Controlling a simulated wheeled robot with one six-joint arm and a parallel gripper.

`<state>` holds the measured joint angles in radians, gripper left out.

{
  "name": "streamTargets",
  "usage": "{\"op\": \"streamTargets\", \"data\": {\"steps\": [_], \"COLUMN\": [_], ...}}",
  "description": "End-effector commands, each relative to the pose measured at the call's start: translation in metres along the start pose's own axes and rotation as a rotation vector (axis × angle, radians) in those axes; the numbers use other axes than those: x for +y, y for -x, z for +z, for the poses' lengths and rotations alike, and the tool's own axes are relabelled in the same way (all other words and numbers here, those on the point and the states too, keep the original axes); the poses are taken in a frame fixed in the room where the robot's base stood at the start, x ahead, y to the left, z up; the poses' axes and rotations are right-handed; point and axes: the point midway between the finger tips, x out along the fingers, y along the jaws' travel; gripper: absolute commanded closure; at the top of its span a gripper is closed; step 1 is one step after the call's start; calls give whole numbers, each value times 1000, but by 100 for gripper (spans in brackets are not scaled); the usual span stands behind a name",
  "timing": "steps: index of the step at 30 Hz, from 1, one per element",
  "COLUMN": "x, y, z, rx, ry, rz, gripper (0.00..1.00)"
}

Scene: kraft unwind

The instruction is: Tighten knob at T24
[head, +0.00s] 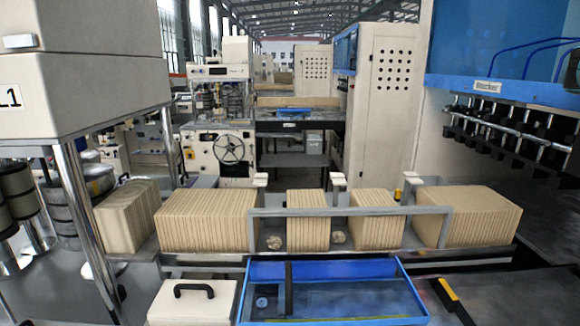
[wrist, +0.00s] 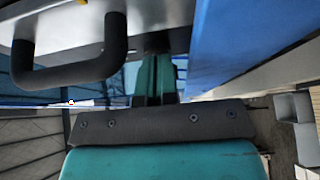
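No label reading T24 is legible in either view, and I cannot pick out the knob. Two small round pale pieces, the left one (head: 274,242) and the right one (head: 338,237), sit in the gaps between the kraft stacks in the head view; I cannot tell if they are knobs. My gripper does not show in the head view. In the wrist view a teal body with a dark bolted bar, seemingly mine, fills the bottom middle; fingertips cannot be made out. A black looped handle (wrist: 82,62) is close at the upper left there.
Kraft stacks (head: 208,218) stand in a row behind a grey rail (head: 350,211). In front are a white box with a black handle (head: 193,304), a blue tray (head: 322,268) and a yellow-and-black tool (head: 452,300). A handwheel machine (head: 229,149) stands behind. A blue-hooded machine (head: 500,50) is at right.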

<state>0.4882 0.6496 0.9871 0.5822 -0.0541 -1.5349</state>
Motion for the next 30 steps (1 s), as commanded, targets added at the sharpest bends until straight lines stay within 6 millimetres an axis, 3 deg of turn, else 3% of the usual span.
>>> {"op": "streamTargets", "data": {"steps": [8,21,30], "x": [-3,-2,-1], "y": [6,51,56], "z": [4,-20,-22], "rx": [1,0,-1], "ry": [0,-1,0], "rz": [0,2,1], "gripper": [100,100,100]}}
